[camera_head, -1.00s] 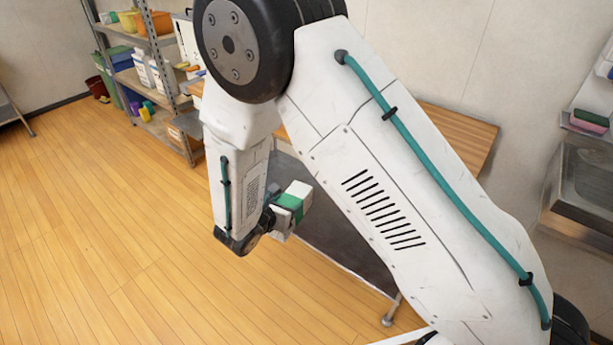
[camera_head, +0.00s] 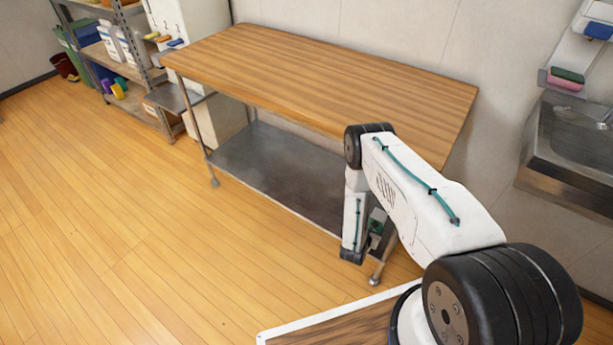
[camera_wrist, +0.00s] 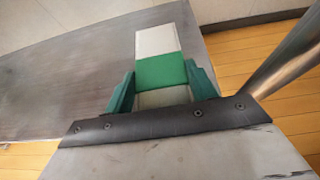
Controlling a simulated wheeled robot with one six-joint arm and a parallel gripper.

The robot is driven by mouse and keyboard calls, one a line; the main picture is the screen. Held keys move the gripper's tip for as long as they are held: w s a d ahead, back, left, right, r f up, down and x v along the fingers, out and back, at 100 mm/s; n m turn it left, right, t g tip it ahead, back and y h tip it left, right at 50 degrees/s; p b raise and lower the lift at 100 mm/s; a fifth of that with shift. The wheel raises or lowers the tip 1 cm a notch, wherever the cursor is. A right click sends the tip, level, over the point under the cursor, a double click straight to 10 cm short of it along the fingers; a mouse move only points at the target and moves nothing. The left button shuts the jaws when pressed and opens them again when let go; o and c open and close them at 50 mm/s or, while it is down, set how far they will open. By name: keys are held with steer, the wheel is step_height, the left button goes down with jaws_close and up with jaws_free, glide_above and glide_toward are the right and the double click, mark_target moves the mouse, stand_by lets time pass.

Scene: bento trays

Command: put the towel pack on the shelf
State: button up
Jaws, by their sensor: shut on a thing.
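The towel pack (camera_wrist: 155,42) is a white block with a green band. In the wrist view it sits between the two green fingers of my gripper (camera_wrist: 161,88), which is shut on it. In the head view my gripper (camera_head: 376,236) is low by the right front leg of the wooden table and mostly hidden by my arm. A grey metal lower shelf (camera_head: 265,165) lies under the table; it also fills the left of the wrist view (camera_wrist: 60,85). The pack shows against this shelf's right end; I cannot tell if it touches.
The wooden tabletop (camera_head: 320,75) above the shelf is bare. A metal table leg (camera_wrist: 290,60) stands close right of the pack. A storage rack (camera_head: 125,70) with bottles and bins stands at the back left. A sink (camera_head: 575,140) is at right. The floor at left is clear.

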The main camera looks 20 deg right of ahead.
steer(key=shift+s+d+f, duration=0.35)
steer(key=shift+s+f, duration=0.05)
steer(key=shift+f, duration=0.1)
steer(key=shift+w+d+f, duration=0.1)
steer(key=shift+w+f, duration=0.1)
steer(key=shift+w, duration=0.05)
steer(key=shift+w+d+f, duration=0.1)
steer(key=shift+w+f, duration=0.7)
steer(key=shift+w, duration=1.7)
steer(key=shift+w+d+f, duration=0.1)
steer(key=shift+w+f, duration=0.75)
steer(key=shift+w, duration=1.7)
steer(key=shift+w+f, duration=0.8)
steer(key=shift+w, duration=1.7)
steer(key=o, duration=1.1)
steer(key=shift+f, duration=0.15)
steer(key=shift+c, duration=0.2)
